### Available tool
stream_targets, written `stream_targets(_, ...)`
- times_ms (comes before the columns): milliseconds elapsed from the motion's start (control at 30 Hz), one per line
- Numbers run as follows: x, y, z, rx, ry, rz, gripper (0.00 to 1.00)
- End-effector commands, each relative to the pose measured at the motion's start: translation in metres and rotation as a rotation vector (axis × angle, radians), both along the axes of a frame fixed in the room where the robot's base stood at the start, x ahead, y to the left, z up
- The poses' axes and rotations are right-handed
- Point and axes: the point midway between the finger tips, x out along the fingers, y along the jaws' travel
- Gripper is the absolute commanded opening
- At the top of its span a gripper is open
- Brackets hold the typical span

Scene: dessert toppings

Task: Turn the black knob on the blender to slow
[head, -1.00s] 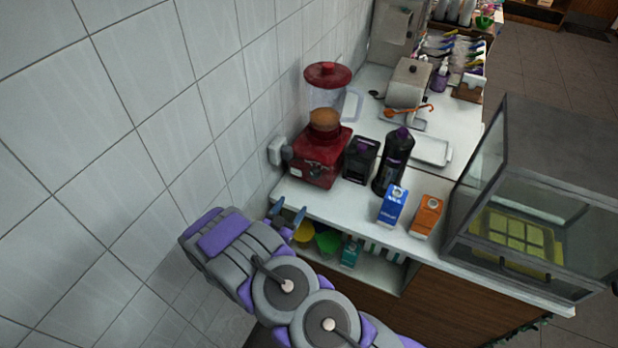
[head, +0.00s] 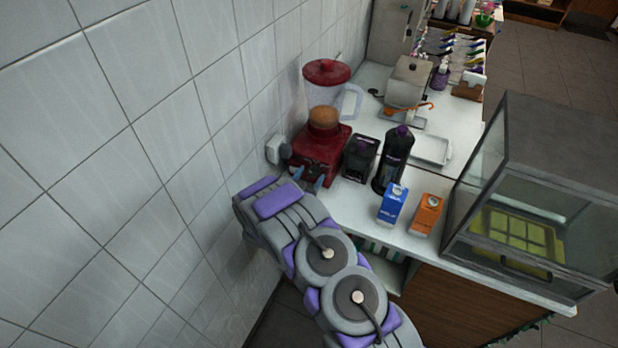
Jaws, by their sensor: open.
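The blender stands at the wall end of the counter, with a red base (head: 318,149), a clear jar (head: 322,99) and a red lid (head: 327,72). A small dark rounded part (head: 286,151) shows at the left of the base; I cannot tell if it is the black knob or a plug. No slow marking can be read. My gripper (head: 309,178) is open, its two blue-grey fingertips just in front of the lower front of the base. They overlap the base in the picture; contact cannot be told. My gripper hides part of the base's lower front.
A black container (head: 360,160) and a dark bottle (head: 395,160) stand right of the blender. A blue carton (head: 392,205) and an orange carton (head: 427,215) are near the counter's front edge. A glass case (head: 530,190) stands at the right. A tiled wall closes the left side.

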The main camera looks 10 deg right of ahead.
Motion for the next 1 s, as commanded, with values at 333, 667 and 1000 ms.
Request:
stream_targets(333, 0.0014, 0.0007, 0.0, -0.002, 0.0, 0.0, 0.66)
stream_targets(667, 0.0014, 0.0009, 0.0, -0.004, 0.0, 0.0, 0.34)
stream_targets(1000, 0.0022, 0.0012, 0.0003, 0.0, -0.003, 0.002, 0.14)
